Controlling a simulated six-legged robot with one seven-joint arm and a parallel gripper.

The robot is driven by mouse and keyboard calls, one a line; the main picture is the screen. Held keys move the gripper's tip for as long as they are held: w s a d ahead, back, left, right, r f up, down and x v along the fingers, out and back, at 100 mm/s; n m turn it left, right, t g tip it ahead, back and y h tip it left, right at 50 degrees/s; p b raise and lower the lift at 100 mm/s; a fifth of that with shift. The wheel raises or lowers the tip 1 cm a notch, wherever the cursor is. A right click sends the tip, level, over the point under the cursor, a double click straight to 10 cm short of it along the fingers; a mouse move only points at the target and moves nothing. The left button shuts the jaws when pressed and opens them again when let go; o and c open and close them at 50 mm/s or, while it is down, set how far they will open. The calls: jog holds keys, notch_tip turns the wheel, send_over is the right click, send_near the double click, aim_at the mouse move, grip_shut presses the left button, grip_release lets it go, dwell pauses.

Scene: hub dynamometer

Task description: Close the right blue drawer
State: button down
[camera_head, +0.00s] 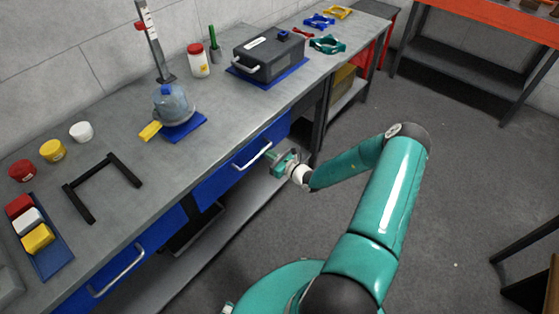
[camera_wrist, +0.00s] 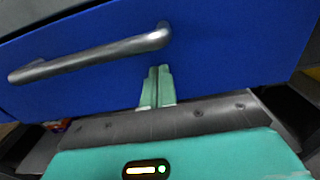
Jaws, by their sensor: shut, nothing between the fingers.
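The right blue drawer (camera_head: 226,180) is under the grey counter, with a silver bar handle (camera_head: 253,155) across its front. I cannot tell whether a gap remains behind its front. In the wrist view the drawer's blue front (camera_wrist: 230,50) fills the upper part, and the handle (camera_wrist: 88,53) runs to the left. My gripper (camera_head: 280,160) is at the drawer's right end. Its fingers (camera_wrist: 157,72) are shut and empty, pointing at the front just below and beside the handle's right end. Whether they touch it is unclear.
A left blue drawer (camera_head: 122,262) with its own handle is further left. The counter (camera_head: 120,130) holds a bottle on a blue mat, a dark grey box (camera_head: 268,55), jars and a black frame (camera_head: 103,185). A lower shelf (camera_head: 228,225) runs beneath. Grey floor is open at right.

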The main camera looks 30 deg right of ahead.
jog(key=shift+x, duration=0.95)
jog(key=shift+w+r, duration=0.15)
jog(key=shift+w, duration=0.05)
jog(key=shift+s, duration=0.1)
